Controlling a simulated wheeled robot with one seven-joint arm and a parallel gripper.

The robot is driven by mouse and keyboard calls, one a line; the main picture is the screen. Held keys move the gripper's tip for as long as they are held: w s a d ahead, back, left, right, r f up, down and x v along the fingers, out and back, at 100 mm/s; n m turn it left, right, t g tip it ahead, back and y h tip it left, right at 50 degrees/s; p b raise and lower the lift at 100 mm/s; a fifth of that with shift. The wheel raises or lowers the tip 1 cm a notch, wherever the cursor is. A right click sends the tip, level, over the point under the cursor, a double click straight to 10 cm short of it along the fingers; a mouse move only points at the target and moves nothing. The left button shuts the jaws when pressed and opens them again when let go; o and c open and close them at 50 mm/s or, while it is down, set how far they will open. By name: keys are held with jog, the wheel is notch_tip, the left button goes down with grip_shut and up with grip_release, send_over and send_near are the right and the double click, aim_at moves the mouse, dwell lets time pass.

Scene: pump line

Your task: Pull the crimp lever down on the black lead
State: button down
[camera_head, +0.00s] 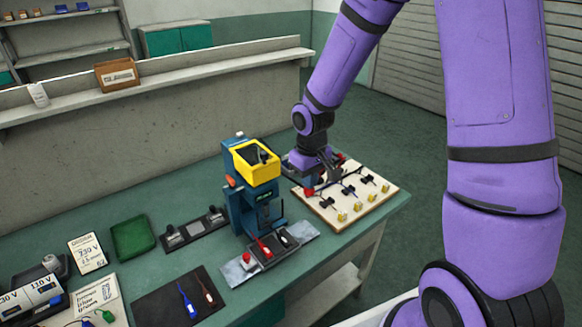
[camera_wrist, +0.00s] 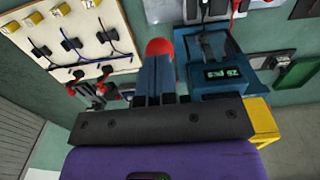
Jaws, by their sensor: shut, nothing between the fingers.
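My gripper (camera_head: 331,171) is shut and empty, at the right of the press above the table. A red knob (camera_head: 309,192) shows below it. A dark lead end (camera_head: 286,238), probably the black lead, lies at the press base beside a red one (camera_head: 264,246).
A low wall runs behind the table.

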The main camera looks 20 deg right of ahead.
aim_at(309, 194)
jog(key=shift+f, duration=0.1)
jog(key=shift+s+f, duration=0.15)
jog(key=shift+f, duration=1.1)
jog(key=shift+d+f, duration=0.1)
jog(key=shift+f, duration=0.65)
jog(key=shift+f, duration=0.65)
jog(key=shift+r, duration=0.1)
